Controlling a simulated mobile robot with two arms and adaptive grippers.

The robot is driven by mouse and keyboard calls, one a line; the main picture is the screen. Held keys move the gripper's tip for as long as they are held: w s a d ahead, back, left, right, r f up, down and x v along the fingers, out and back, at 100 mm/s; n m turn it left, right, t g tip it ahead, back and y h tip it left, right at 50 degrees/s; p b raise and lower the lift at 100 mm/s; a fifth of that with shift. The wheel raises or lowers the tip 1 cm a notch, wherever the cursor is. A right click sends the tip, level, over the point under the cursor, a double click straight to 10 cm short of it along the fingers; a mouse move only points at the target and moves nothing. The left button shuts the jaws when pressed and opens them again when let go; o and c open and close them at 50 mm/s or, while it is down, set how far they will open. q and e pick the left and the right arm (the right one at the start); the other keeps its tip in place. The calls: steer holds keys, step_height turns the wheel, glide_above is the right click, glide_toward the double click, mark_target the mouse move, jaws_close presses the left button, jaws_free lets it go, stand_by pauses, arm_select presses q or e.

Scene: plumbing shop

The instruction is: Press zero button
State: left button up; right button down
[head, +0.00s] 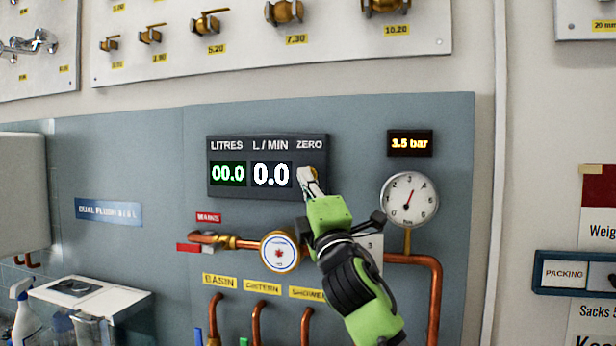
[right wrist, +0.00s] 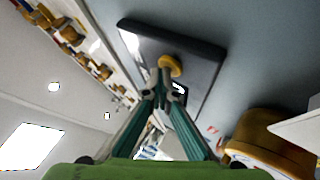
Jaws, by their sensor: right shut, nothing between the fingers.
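The dark display panel (head: 236,192) on the blue-grey board carries the labels LITRES, L/MIN and ZERO, and reads 00.0 and 0.0. My right gripper (head: 307,176) is at the panel's right end, just below the ZERO label, and hides the spot there. In the right wrist view, the round yellowish zero button (right wrist: 171,65) stands out from the panel's face. The shut, empty fingertips of my right gripper (right wrist: 164,76) are right at the button's near edge. I cannot tell whether they touch it. My left gripper is not in view.
A round water meter (head: 280,251) and copper pipes sit below the panel. A pressure gauge (head: 409,199) and a 3.5 bar display (head: 410,143) are to the right. Brass valves hang on the white board (head: 350,45) above. The board left of the panel is mostly clear.

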steer(key=shift+s+a, duration=0.1)
steer(key=shift+s, duration=0.3)
steer(key=s+a, duration=0.2)
steer(key=s, duration=0.3)
steer(key=shift+s+p, duration=0.3)
steer(key=shift+s, duration=0.05)
stand_by(0.6)
